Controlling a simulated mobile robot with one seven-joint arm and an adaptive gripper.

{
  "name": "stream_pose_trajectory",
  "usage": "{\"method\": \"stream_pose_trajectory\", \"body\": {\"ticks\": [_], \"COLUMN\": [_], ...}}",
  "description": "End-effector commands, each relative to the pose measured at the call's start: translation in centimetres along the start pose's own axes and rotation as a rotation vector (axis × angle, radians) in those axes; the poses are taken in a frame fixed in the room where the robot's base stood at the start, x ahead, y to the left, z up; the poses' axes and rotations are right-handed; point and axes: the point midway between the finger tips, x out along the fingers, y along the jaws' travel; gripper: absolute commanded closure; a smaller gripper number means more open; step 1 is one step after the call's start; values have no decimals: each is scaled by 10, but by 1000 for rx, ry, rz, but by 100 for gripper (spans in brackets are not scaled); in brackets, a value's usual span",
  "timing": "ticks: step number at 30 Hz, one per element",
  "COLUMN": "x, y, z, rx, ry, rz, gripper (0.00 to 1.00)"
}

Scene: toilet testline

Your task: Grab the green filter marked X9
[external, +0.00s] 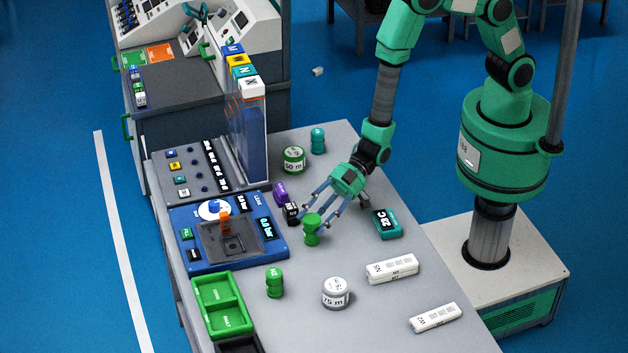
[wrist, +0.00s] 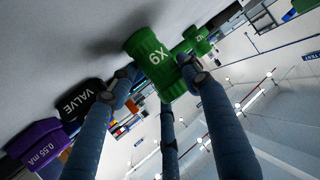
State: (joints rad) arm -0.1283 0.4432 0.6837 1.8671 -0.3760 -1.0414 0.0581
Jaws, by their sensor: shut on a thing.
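The green filter marked X9 (wrist: 157,64) is between the fingers of my gripper (wrist: 158,88) in the wrist view, and its label faces the camera. In the external view the green filter (external: 311,230) is upright at or just above the grey table. My gripper (external: 322,208) reaches it from the upper right, its fingers closed around it. I cannot tell whether the filter's base touches the table. Another green filter (external: 274,283), marked N2, stands on the table nearer the front.
A black valve block (external: 292,213) and a purple block (external: 280,193) lie close left of my gripper. A blue test station (external: 228,232) and green tray (external: 222,305) are at left. A teal block (external: 387,223), grey cylinder (external: 336,292) and white bars (external: 391,269) stand around.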

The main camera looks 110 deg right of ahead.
Motion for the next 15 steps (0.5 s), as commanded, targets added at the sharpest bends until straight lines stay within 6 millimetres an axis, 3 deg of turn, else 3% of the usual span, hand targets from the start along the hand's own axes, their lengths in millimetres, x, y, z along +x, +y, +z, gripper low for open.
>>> {"method": "stream_pose_trajectory", "body": {"ticks": [8,15], "x": [-2,-10], "y": [0,0], "z": [-4,-25], "rx": [0,0], "ry": [-2,1], "rz": [0,0], "gripper": [80,80]}}
